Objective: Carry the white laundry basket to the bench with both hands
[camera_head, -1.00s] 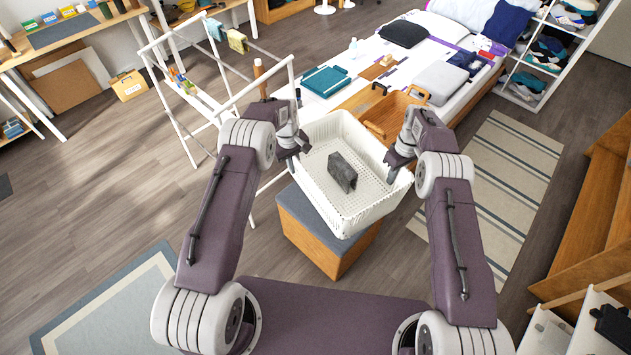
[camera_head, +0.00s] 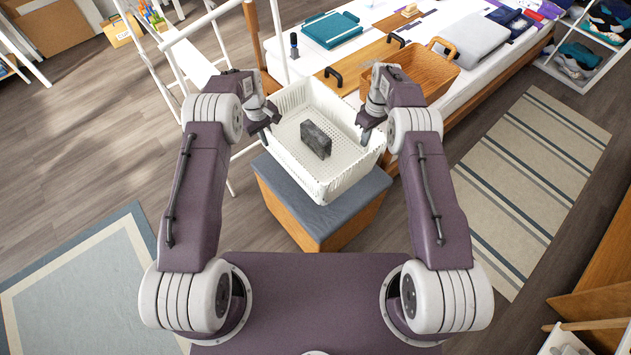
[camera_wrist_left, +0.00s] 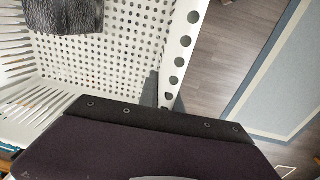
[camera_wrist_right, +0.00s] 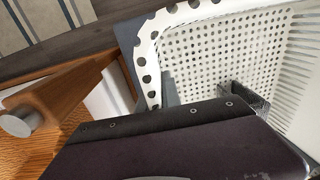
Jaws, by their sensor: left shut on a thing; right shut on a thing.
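The white laundry basket (camera_head: 325,184) is in the middle of the head view, over the bench (camera_head: 335,222) with its grey-blue top and wooden sides. I cannot tell whether its base touches the top. A dark grey folded item (camera_head: 316,139) lies inside it. My left gripper (camera_head: 272,130) is shut on the basket's left rim. My right gripper (camera_head: 364,134) is shut on its right rim. The perforated wall shows in the left wrist view (camera_wrist_left: 185,50) and the right wrist view (camera_wrist_right: 150,50); the fingertips are hidden there.
A bed (camera_head: 300,62) stands behind, with a wooden tote (camera_head: 425,68) at its near edge. A white drying rack (camera_head: 185,60) is close on the left. A striped rug (camera_head: 530,170) lies right and a blue-grey rug (camera_head: 80,290) front left. Floor is open at left.

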